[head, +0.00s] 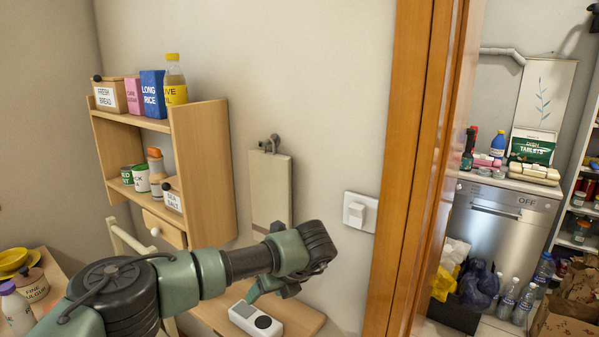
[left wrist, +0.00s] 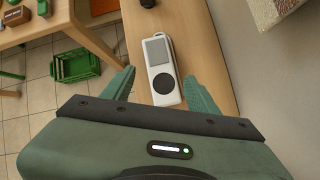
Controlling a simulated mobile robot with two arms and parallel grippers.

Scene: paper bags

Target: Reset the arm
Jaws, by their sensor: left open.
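My left arm reaches in from the left in the head view, and its gripper (head: 268,289) hangs over a small wooden shelf. In the left wrist view the left gripper (left wrist: 160,84) has its two green fingers spread apart with nothing held. A white handheld device (head: 255,319) with a grey screen and a dark round dial lies on the shelf below the gripper. In the left wrist view the device (left wrist: 161,70) shows beyond and between the fingertips. My right gripper is in neither view.
A wall shelf (head: 205,170) with food packages stands behind my arm. A light switch (head: 358,212) and a wooden door frame (head: 408,170) are to the right. Through the doorway are a dishwasher (head: 500,225) and bottles. A green crate (left wrist: 72,77) sits on the tiled floor.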

